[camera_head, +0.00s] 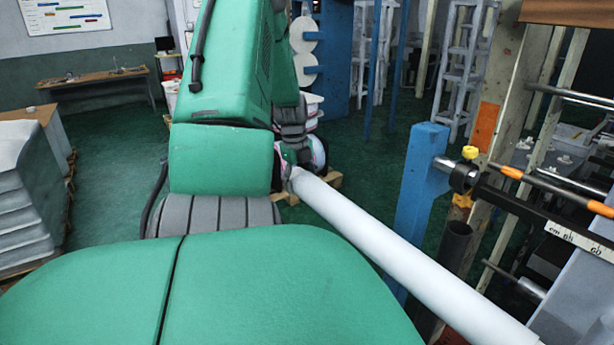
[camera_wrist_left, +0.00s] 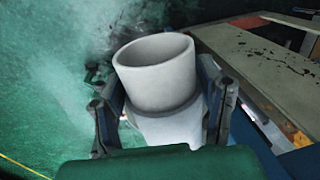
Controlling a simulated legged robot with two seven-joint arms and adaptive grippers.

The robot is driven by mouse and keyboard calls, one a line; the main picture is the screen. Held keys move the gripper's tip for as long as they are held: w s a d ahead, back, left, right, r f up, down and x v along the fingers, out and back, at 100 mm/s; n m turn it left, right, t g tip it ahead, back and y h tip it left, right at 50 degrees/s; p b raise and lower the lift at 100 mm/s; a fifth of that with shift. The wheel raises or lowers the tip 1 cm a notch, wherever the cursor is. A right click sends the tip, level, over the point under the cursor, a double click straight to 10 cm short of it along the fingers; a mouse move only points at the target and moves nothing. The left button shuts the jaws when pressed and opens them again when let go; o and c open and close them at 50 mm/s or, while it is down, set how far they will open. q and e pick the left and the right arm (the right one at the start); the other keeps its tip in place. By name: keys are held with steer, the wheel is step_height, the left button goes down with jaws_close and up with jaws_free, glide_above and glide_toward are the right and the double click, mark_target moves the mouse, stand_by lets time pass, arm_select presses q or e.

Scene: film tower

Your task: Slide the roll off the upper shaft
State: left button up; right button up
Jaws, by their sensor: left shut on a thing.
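A long white roll (camera_head: 400,245) slants across the head view, from my left gripper down to the lower right edge. My left gripper (camera_head: 288,172) is at its far end, partly hidden by my own arm. In the left wrist view, both fingers are around the roll's hollow end (camera_wrist_left: 155,78), shut on it. A dark shaft (camera_head: 520,205) with a round collar sticks out of the machine frame at right, above and apart from the visible part of the roll. The roll's near end is hard to make out. My right gripper is not in view.
A wrapped stack (camera_head: 30,190) is at left. Green floor (camera_head: 110,200) is open between.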

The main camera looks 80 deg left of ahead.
arm_select(q)
steer(key=s+a, duration=0.3)
steer(key=a, duration=0.5)
steer(key=shift+r, duration=0.25)
stand_by(0.4)
